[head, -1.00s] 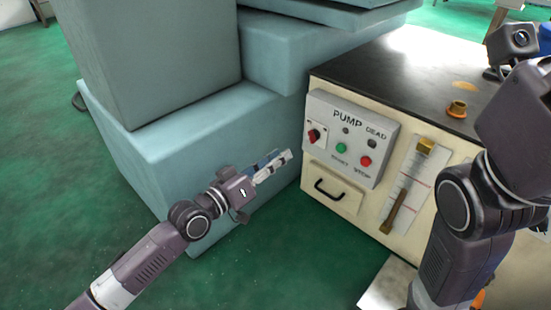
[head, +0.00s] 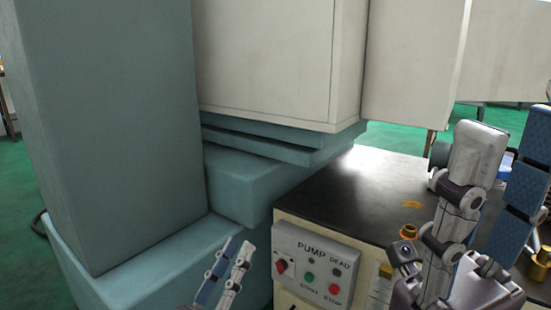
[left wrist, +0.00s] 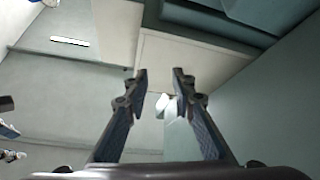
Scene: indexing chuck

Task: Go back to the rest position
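My left gripper (head: 238,244) is low in the head view, pointing up, in front of the blue-green machine base and left of the pump panel. It also shows in the left wrist view (left wrist: 160,73), where its two fingers stand apart with nothing held between them. My right gripper (head: 508,128) is large at the right of the head view. Its fingers point up, spread apart with nothing seen between them, in front of the dark-topped cabinet. The rest of both arms is mostly out of the picture.
The blue-green machine (head: 120,130) with a pale upper housing (head: 285,60) fills the left and middle. The cabinet's dark top (head: 350,190) carries a small orange-brown flanged part (head: 409,231). The pump panel (head: 313,268) is on its front. Green floor shows at the far left.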

